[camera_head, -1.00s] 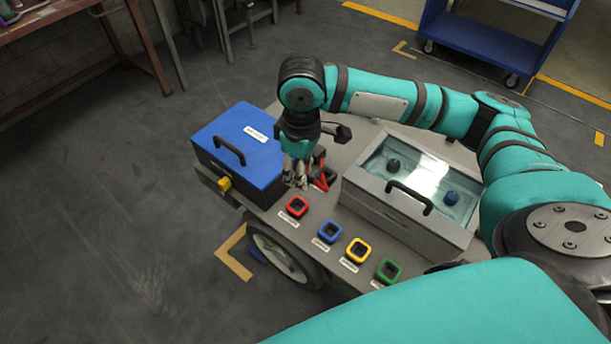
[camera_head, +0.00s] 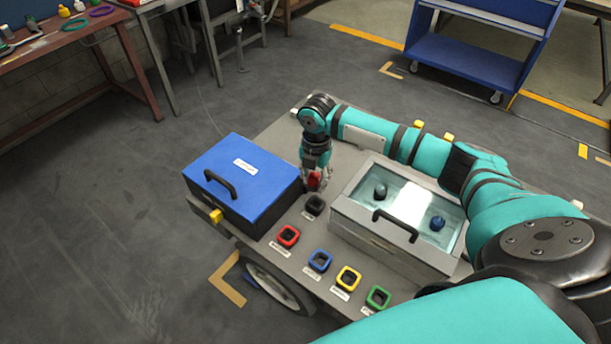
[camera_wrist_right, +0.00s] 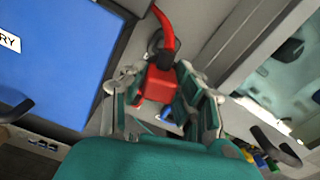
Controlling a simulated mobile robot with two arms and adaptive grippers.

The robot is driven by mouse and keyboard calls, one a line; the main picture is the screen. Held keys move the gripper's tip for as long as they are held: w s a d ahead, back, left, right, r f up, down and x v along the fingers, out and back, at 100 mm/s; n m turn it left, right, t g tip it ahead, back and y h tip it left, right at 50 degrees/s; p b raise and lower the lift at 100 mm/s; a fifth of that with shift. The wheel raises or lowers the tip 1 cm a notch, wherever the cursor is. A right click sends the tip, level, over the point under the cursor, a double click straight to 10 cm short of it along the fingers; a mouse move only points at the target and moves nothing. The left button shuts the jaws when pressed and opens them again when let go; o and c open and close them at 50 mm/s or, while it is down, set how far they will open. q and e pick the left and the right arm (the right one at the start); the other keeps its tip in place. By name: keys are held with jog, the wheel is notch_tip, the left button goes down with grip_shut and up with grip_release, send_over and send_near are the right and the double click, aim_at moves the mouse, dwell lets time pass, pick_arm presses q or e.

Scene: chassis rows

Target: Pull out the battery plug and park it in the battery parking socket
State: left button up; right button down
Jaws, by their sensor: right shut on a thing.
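My right gripper (camera_head: 315,186) is upright just right of the blue battery box (camera_head: 240,170) and is shut on the red plug (camera_head: 314,180). In the right wrist view, the red block-shaped plug (camera_wrist_right: 158,84) sits between the fingers, with a red cable (camera_wrist_right: 166,35) curving away from a dark collar. A black square socket (camera_head: 315,205) is uncovered just in front of the gripper. I cannot tell the gap between plug and deck. Red (camera_head: 287,236), blue (camera_head: 320,261), yellow (camera_head: 348,279) and green (camera_head: 378,298) sockets run along the front edge; their labels are unreadable. My left gripper is out of view.
A grey glass-topped box (camera_head: 374,235) with a black handle stands close to the right of the gripper. The blue box's handle (camera_head: 221,184) sticks up at left. Bare grey deck (camera_head: 283,133) lies behind the boxes.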

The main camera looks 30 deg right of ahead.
jog(key=shift+d+f+n, duration=0.35)
jog(key=shift+f+n, duration=0.15)
jog(key=shift+f, duration=0.3)
notch_tip(320, 180, down, 4)
jog(key=b, duration=0.5)
jog(key=shift+f, duration=0.2)
jog(key=shift+r, duration=0.1)
jog(key=shift+p, duration=0.3)
jog(key=shift+p, duration=0.45)
